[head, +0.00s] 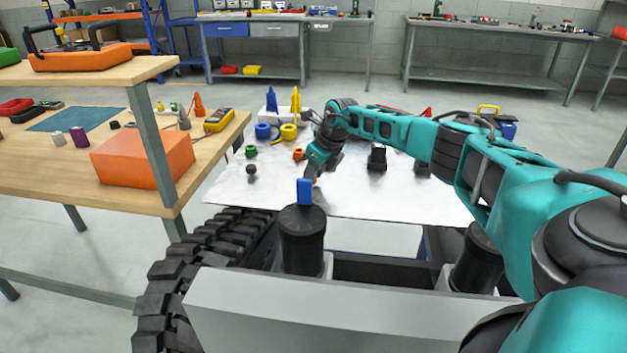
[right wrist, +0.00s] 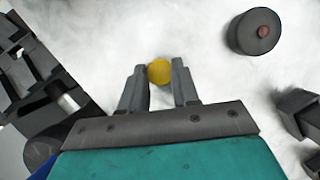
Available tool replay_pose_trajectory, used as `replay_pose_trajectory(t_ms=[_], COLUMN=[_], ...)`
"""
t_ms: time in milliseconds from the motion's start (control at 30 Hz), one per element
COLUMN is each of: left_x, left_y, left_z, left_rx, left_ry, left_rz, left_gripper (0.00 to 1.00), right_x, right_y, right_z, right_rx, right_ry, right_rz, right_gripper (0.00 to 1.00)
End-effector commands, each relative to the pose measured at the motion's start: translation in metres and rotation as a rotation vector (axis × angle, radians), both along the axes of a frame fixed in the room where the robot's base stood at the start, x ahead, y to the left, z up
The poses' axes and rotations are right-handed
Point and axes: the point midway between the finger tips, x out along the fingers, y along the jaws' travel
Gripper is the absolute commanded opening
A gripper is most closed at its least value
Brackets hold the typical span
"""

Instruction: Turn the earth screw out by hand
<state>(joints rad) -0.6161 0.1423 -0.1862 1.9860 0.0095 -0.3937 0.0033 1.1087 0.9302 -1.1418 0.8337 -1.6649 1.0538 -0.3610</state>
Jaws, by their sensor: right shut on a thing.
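In the right wrist view a yellow round head (right wrist: 160,71), seen end-on, sits between the two fingertips of my right gripper (right wrist: 160,84). It looks like the earth screw's knob; what lies under it is hidden. The right gripper is shut on it. The yellow head cannot be made out there. My left gripper is not in view.
A dark round piece with a red centre (right wrist: 255,31) lies in the right wrist view's upper right. A wooden bench with an orange box (head: 142,160) stands left; black tracks (head: 200,260) run in front.

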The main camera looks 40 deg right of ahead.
Motion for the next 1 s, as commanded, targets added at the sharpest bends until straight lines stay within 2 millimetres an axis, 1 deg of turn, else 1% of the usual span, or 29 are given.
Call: replay_pose_trajectory(t_ms=[33, 67, 400, 500, 700, 1000], left_x=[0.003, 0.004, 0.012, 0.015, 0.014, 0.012], left_y=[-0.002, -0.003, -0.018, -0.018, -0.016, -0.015], left_z=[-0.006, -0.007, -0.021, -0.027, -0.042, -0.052], left_rx=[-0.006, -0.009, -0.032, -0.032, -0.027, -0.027], left_ry=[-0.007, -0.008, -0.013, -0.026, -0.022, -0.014], left_rz=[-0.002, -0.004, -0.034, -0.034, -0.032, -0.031], left_gripper=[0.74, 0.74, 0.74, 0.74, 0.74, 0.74], right_x=[0.001, 0.0, 0.002, 0.002, 0.002, 0.002], right_y=[-0.001, -0.001, -0.003, -0.003, -0.003, -0.003], right_z=[-0.005, -0.006, -0.006, -0.005, -0.004, -0.002], right_rx=[0.001, 0.002, 0.0, 0.0, -0.001, -0.002], right_ry=[-0.002, -0.001, -0.001, 0.0, 0.001, 0.004], right_rz=[0.04, 0.069, 0.367, 0.437, 0.539, 0.607], right_gripper=[0.0, 0.0, 0.0, 0.0, 0.0, 0.0])
